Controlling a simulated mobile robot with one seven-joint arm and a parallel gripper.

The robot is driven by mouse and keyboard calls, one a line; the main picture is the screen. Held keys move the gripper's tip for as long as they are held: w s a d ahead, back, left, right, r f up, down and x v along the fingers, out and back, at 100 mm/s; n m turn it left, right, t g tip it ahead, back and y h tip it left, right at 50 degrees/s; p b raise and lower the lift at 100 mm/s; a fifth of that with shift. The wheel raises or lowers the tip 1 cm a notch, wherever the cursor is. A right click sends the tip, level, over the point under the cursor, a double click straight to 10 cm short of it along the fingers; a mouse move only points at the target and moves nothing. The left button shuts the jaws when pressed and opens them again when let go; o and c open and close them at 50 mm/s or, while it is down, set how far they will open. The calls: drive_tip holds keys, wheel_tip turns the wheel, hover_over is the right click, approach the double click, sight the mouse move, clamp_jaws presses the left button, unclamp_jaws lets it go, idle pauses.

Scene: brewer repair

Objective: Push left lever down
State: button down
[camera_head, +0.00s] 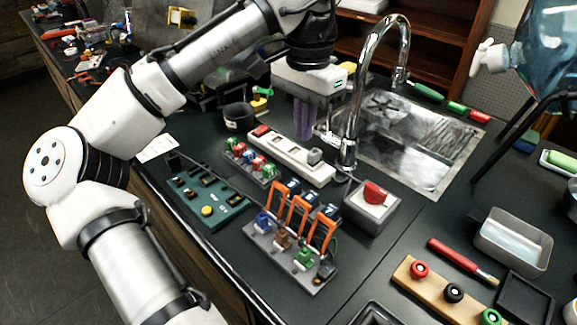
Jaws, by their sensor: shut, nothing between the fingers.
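Three orange levers stand raised in a row on a grey terminal block on the dark counter. The left lever (275,204) is above a blue connector (263,221). The middle lever (291,215) is above a brown one, and the right lever (327,236) is above a green one. My gripper (303,132) is beyond the levers in the picture, near the white power strip and apart from the left lever. Its fingers point down, are shut and hold nothing. Their exact height above the counter is hard to tell.
A white power strip (290,154), a green circuit board (207,196) and a grey box with a red switch (373,201) surround the terminal block (286,262). A tall chrome faucet (352,110) and sink (425,150) stand behind right. Bare counter lies right of the block.

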wheel_tip(320, 180, down, 9)
drive_tip(key=shift+f+p, duration=0.1)
drive_tip(key=shift+p, duration=0.25)
drive_tip(key=shift+s+a+f, duration=0.2)
drive_tip(key=shift+a, duration=0.05)
drive_tip(key=shift+s+a+r+p, duration=0.25)
drive_tip(key=shift+s+a+p, duration=0.15)
drive_tip(key=shift+s+a, duration=0.2)
drive_tip(key=shift+s+a+r+p, duration=0.25)
drive_tip(key=shift+s+a+p, duration=0.1)
drive_tip(key=shift+s+a, duration=0.2)
drive_tip(key=shift+w, duration=0.1)
